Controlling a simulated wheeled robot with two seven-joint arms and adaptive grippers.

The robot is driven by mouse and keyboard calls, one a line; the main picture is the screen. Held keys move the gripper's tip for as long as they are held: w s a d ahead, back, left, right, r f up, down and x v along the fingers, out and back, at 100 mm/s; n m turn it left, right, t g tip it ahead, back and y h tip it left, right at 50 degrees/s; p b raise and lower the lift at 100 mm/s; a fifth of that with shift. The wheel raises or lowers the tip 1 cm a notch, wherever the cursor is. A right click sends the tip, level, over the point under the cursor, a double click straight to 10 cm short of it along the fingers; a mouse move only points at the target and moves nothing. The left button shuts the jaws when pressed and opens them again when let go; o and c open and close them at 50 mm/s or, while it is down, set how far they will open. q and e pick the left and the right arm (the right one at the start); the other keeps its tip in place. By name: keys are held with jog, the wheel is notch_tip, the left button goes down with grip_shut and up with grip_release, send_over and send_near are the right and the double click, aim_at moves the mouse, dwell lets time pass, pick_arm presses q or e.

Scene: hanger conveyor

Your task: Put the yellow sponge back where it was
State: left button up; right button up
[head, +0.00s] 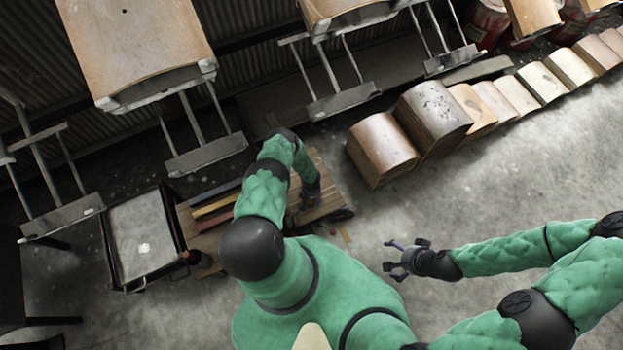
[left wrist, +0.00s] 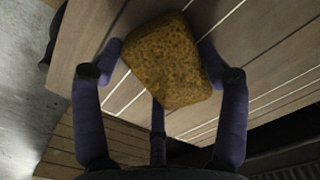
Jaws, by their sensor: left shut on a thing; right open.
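The yellow sponge (left wrist: 168,62) looks brownish and pitted in the left wrist view. It sits between the fingers of my left gripper (left wrist: 160,60), which is shut on it. Pale wooden slats (left wrist: 260,45) lie behind the sponge; I cannot tell whether it touches them. In the head view my left gripper (head: 309,198) is over the slatted wooden table (head: 328,188), partly hidden by my arm, and the sponge cannot be made out. My right gripper (head: 404,259) is open and empty above the concrete floor.
A metal-topped cart (head: 140,235) stands left of the wooden table, with several coloured bars (head: 212,207) between. A row of curved wooden-topped blocks (head: 383,148) runs to the upper right. Hanging conveyor carriers (head: 205,155) are along the top. The floor (head: 480,190) at right is clear.

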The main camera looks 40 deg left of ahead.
pick_arm(q)
jog(key=o, duration=1)
jog(key=shift+f, duration=0.1)
